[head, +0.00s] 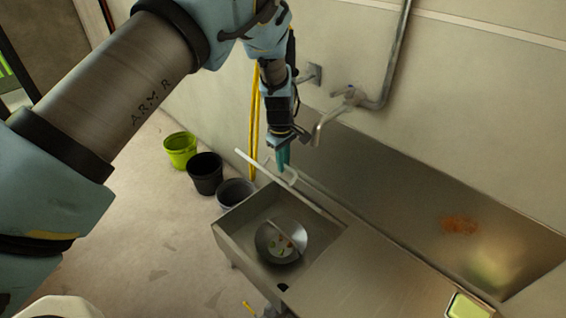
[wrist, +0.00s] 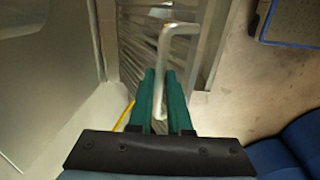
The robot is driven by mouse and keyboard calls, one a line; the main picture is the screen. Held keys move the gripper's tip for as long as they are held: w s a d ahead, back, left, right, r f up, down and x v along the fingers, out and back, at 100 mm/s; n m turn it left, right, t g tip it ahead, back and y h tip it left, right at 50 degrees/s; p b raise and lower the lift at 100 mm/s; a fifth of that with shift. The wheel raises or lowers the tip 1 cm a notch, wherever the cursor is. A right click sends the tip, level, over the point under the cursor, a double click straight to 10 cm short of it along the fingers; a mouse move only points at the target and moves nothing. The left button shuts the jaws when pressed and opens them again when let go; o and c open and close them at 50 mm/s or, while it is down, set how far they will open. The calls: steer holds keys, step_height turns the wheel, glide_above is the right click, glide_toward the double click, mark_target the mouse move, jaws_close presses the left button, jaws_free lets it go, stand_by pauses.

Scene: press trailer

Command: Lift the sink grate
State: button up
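My gripper (head: 283,160) points down over the far left end of the steel sink unit. In the wrist view this bar (wrist: 181,30) bends and runs down between the two teal fingers of my gripper (wrist: 159,75). The fingers are close together with the bar between them, seemingly touching it on both sides. The bar looks like the sink grate's frame, but I cannot tell its whole shape.
A round metal pan (head: 264,241) with small coloured bits sits in the basin. The tap (head: 323,128) is on the wall just right of my gripper. Green (head: 180,150), black (head: 205,173) and grey (head: 235,193) buckets stand left of the sink. A yellow hose (head: 254,115) hangs behind.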

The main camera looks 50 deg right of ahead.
steer(key=o, duration=0.4)
steer(key=shift+o, duration=0.2)
step_height(320, 180, up, 11)
steer(key=shift+a+f+b, duration=0.2)
steer(key=shift+a+b, duration=0.2)
steer(key=shift+b, duration=0.05)
